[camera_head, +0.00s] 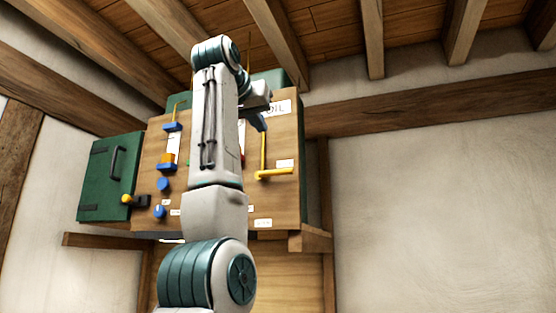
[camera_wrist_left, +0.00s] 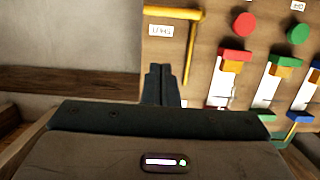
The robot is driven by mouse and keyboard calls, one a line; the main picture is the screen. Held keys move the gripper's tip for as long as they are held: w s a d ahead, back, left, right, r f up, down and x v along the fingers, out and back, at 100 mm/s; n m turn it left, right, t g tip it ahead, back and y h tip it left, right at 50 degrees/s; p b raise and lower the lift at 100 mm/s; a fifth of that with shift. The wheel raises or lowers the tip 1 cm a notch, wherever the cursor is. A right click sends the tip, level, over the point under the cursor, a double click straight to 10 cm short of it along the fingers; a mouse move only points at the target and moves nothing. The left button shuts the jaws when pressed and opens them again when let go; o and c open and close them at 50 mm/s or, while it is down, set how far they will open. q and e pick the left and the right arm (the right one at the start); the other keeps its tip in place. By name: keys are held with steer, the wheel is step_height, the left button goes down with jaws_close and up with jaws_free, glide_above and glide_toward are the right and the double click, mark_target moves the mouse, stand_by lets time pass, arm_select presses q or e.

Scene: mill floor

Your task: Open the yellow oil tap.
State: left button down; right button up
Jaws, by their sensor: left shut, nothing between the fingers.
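The yellow oil tap (camera_head: 276,173) is on the right part of a wooden panel, with a horizontal yellow bar at the lower end of a thin upright yellow rod. It also shows at the top of the left wrist view (camera_wrist_left: 172,13), beside a small white label. My left gripper (camera_head: 262,125) is shut and empty, above the tap's bar and close to the upright rod in the head view. Its closed fingers also show in the left wrist view (camera_wrist_left: 161,84), apart from the bar. My arm hides the middle of the panel. My right gripper is not in view.
The wooden panel (camera_head: 291,208) carries blue knobs (camera_head: 162,184) and sliders at its left. The wrist view shows a red knob (camera_wrist_left: 243,23) and a green knob (camera_wrist_left: 298,33). A green box (camera_head: 106,180) adjoins the panel. The wall (camera_head: 430,210) at right is bare.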

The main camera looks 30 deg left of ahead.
arm_select(q)
steer(key=p, duration=0.5)
glide_toward(281, 170)
steer(key=w+a+r, duration=0.1)
steer(key=w+r, duration=0.3)
steer(key=shift+w+a+f+p, duration=0.15)
steer(key=shift+w+a+f, duration=0.1)
steer(key=shift+w+f, duration=0.6)
steer(key=shift+w+a+f+p, duration=0.2)
steer(key=shift+w+f, duration=0.35)
steer(key=shift+f, duration=0.6)
steer(key=shift+f, duration=0.1)
steer(key=shift+d+f+m+y+b, duration=0.15)
steer(key=shift+f+m+y+b, duration=0.15)
steer(key=shift+f+m+b, duration=0.55)
